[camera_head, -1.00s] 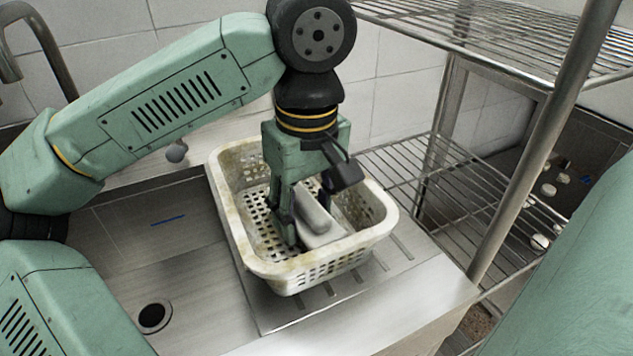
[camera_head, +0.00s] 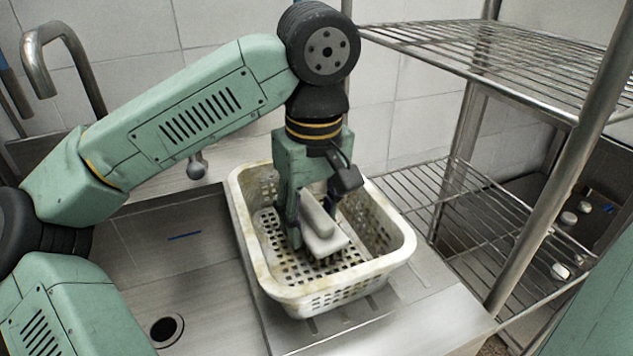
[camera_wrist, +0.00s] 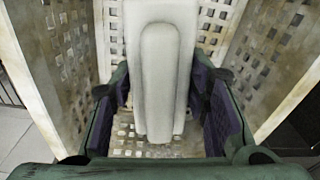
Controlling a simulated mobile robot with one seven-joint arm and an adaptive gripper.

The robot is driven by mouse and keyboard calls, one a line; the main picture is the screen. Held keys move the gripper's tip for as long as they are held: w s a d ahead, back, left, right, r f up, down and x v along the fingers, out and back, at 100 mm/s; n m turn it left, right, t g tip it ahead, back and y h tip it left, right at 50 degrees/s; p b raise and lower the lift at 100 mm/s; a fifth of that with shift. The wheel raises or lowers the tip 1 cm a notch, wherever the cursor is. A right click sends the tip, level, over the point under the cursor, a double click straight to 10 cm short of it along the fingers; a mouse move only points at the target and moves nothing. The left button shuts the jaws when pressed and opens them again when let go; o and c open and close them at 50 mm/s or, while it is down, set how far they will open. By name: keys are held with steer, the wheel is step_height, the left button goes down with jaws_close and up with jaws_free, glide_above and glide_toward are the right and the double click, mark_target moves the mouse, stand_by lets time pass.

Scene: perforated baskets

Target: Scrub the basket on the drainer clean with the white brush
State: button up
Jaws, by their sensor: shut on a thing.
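The white basket (camera_head: 340,281), perforated, stands upright on the steel drainer (camera_head: 420,312). Brownish-yellow stains show on its rim and walls, and on its inner walls in the wrist view (camera_wrist: 285,75). My gripper (camera_head: 314,216) points down inside the basket and is shut on the white brush (camera_head: 318,218). In the wrist view the brush (camera_wrist: 158,80) lies between the two dark finger pads of my gripper (camera_wrist: 160,105). The brush's underside is hidden, so I cannot tell whether it touches the basket floor.
A sink basin with a round drain (camera_head: 166,330) lies at the left, with a steel faucet (camera_head: 62,35) behind. A wire rack (camera_head: 470,215) with a steel post (camera_head: 545,185) stands close on the right. A tiled wall closes the back.

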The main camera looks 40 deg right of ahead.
mark_target(304, 195)
steer(key=shift+r+g+p, duration=0.15)
steer(key=shift+g+p, duration=0.15)
steer(key=shift+p, duration=2.65)
steer(key=shift+w+d+r+p, duration=0.15)
steer(key=shift+w+r+p, duration=0.1)
steer(key=shift+p, duration=0.1)
steer(key=r+p, duration=0.2)
steer(key=w+r+p, duration=0.1)
steer(key=r+p, duration=0.1)
steer(key=shift+w+r, duration=0.15)
steer(key=shift+r, duration=0.1)
